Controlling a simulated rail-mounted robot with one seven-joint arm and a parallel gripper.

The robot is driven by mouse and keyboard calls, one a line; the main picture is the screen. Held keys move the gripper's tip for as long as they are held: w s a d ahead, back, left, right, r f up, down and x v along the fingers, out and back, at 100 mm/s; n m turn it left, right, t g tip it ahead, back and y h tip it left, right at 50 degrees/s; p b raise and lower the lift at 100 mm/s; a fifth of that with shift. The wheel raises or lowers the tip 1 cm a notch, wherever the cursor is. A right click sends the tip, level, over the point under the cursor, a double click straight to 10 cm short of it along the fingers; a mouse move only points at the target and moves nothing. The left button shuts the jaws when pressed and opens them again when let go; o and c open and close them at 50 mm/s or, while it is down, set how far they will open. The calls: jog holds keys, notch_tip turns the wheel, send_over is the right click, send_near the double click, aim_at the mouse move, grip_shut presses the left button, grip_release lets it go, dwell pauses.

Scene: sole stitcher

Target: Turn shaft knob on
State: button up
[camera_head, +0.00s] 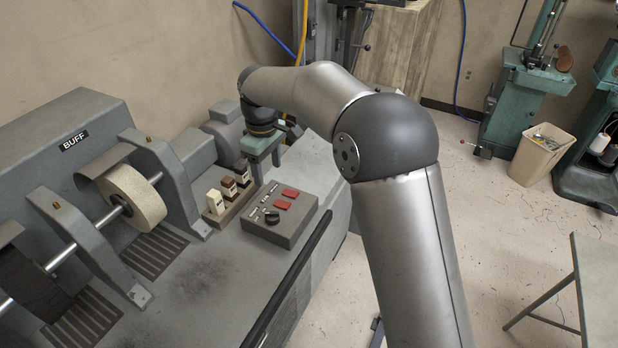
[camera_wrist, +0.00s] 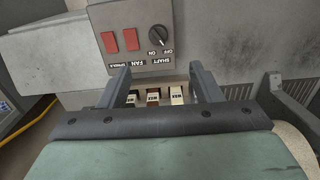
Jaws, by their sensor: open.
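The shaft knob (camera_head: 272,217) is a small black round knob on the grey control box (camera_head: 265,234). In the wrist view the knob (camera_wrist: 154,38) sits above the label SHAFT, with ON and OFF printed beside it upside down. My gripper (camera_head: 267,164) is at the back end of the wax block holder in the head view. In the wrist view my gripper (camera_wrist: 161,73) is open, its two dark fingers wide apart and pointing toward the box. The knob is beyond the fingertips, apart from them, and nothing is held.
Two red switches (camera_wrist: 121,41) labelled FAN and SPINDLE are beside the knob. Several wax blocks (camera_head: 229,188) stand in a holder next to the box, close to my fingers. A buffing wheel (camera_head: 134,196) on its shaft is at the left. A dark rail (camera_head: 290,279) edges the bench.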

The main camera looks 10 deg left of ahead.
jog(key=w, duration=0.1)
jog(key=p, duration=0.3)
send_near(272, 212)
notch_tip(272, 212, down, 10)
jog(key=shift+s+r, duration=0.1)
jog(key=c, duration=1)
